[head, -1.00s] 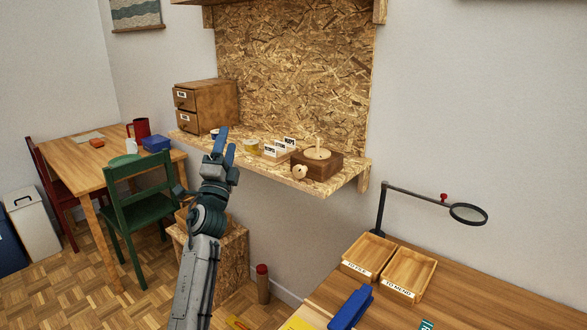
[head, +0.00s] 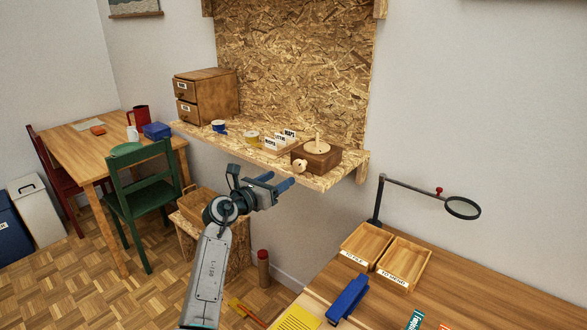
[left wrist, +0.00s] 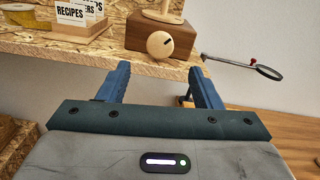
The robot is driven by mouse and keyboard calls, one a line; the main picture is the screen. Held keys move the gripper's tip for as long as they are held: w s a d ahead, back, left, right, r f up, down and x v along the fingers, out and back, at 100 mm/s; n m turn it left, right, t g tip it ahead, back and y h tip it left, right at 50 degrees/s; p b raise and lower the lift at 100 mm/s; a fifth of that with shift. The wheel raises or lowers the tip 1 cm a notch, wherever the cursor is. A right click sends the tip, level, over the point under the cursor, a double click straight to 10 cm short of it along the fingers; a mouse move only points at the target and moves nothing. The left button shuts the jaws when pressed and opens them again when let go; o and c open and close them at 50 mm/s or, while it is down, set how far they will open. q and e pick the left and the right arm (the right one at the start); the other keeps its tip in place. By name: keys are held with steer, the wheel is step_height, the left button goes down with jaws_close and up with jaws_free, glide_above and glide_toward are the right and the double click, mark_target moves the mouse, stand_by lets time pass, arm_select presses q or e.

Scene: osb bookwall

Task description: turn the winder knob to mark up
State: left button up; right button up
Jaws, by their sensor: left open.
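The winder is a dark wooden box (head: 322,160) with a pale round top and peg, standing near the right end of the OSB shelf. Its round pale knob (head: 299,166) sticks out of the front face. In the left wrist view the knob (left wrist: 160,45) shows a short dark mark on its right side, pointing to the right. My left gripper (head: 281,182) is open and empty, just below and in front of the shelf edge. Its blue fingers point toward the box, with the knob ahead, above and between them in the wrist view. My right gripper is not in view.
Labelled card dividers (head: 281,142), a yellow tape roll (head: 252,137) and a small drawer cabinet (head: 206,96) share the shelf (head: 230,144). A desk with wooden trays (head: 403,262) and a magnifier arm (head: 410,193) stands at the right. Room before the knob is clear.

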mark_target(297, 167)
arm_select(q)
steer(key=x, duration=0.7)
steer(key=shift+w+d+p, duration=0.2)
steer(key=shift+w+p, duration=0.05)
steer(key=shift+p, duration=0.05)
steer(key=c, duration=1)
steer(key=n+p, duration=0.3)
steer(key=p, duration=0.2)
steer(key=shift+r+n, duration=0.4)
steer(key=shift+f+n+p, duration=0.15)
steer(key=shift+n+p, duration=0.6)
steer(key=shift+n, duration=0.05)
steer(key=shift+f, duration=0.15)
